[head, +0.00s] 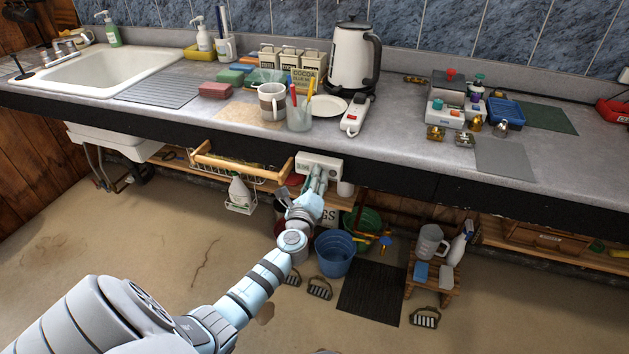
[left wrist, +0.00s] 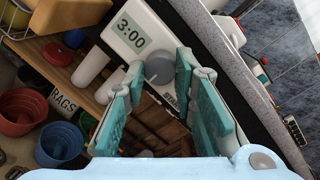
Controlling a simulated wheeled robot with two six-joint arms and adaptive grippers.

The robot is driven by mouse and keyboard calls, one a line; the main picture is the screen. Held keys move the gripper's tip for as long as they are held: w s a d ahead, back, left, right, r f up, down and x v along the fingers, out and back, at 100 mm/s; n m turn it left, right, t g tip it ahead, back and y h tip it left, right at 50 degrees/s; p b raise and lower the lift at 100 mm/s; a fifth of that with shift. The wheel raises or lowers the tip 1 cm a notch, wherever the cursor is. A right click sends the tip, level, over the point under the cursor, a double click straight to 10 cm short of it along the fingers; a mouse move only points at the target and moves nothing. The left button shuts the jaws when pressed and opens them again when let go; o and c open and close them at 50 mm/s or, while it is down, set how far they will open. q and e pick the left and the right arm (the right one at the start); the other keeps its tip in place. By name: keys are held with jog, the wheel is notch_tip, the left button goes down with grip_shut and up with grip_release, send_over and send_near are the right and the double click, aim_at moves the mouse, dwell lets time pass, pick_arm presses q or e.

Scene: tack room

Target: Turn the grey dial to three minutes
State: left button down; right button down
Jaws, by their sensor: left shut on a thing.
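The grey dial (left wrist: 158,72) sits on the face of a white timer box, next to a display (left wrist: 130,35) that reads 3:00. The white timer box (head: 304,160) is mounted at the counter's front edge in the head view. My left gripper (head: 318,180) reaches up to the box, and it also shows in the left wrist view (left wrist: 160,68). Its teal fingers are shut on the dial, one on each side. In the head view the dial is hidden behind the fingers. A partly covered label shows below the dial. My right gripper is in neither view.
Above, the counter holds a white mug (head: 272,103), a glass with pens (head: 299,119), a white power strip (head: 355,115) and a kettle (head: 353,57). Below are a wire basket (head: 235,172), a blue bucket (head: 334,252) and a wooden stool (head: 445,282). The floor at left is clear.

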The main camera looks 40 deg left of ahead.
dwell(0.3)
pick_arm(q)
jog(key=c, duration=1.3)
grip_release()
jog(key=v, duration=1.2)
jog(key=shift+d, duration=0.15)
jog(key=shift+w, duration=0.1)
